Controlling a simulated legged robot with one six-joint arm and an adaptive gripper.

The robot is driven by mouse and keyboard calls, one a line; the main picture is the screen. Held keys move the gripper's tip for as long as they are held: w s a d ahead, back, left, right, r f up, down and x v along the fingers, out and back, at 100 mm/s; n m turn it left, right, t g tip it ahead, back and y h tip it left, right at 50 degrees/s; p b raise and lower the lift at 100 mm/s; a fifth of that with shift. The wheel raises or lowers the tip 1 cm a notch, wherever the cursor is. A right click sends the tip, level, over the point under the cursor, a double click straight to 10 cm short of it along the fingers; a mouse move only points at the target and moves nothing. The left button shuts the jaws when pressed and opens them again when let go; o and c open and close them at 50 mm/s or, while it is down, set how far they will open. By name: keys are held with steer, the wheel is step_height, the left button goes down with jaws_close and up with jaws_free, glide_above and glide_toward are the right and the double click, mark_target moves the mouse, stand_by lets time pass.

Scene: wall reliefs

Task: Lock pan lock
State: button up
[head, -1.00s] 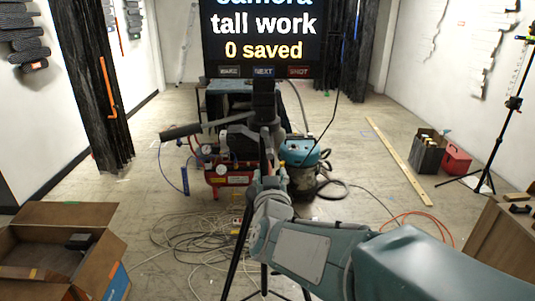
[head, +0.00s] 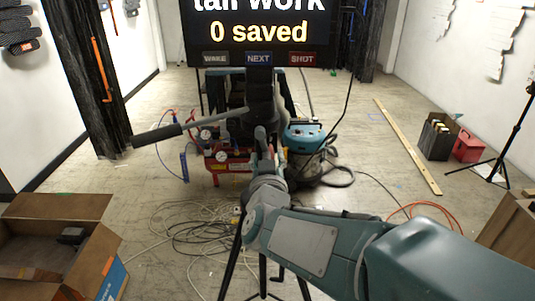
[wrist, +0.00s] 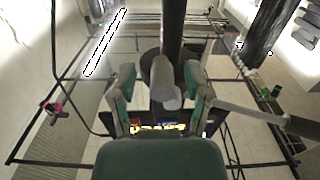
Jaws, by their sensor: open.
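A dark tripod head (head: 258,100) stands in the middle of the head view, under a screen (head: 262,30) reading "0 saved". Its long pan handle (head: 158,134) sticks out to the left; in the wrist view the handle (wrist: 250,115) runs to the right. My gripper (head: 262,140) is in front of the tripod head, and its fingers hide part of it. In the wrist view my gripper (wrist: 160,98) is open, with a grey rounded knob-like part (wrist: 165,88) between or just beyond its fingers. I cannot tell whether this is the pan lock or whether the fingers touch it.
A red compressor (head: 225,158) and a teal vacuum (head: 305,140) stand behind the tripod. Loose cables (head: 195,230) cover the floor on the left. An open cardboard box (head: 60,245) is at lower left. A wooden plank (head: 408,147) lies on the right.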

steer(key=shift+s+a, duration=0.1)
steer(key=shift+a, duration=0.1)
jaws_close()
steer(key=shift+a+m, duration=0.3)
steer(key=shift+m, duration=0.5)
steer(key=shift+a+m, duration=0.3)
steer(key=shift+m, duration=0.5)
jaws_free()
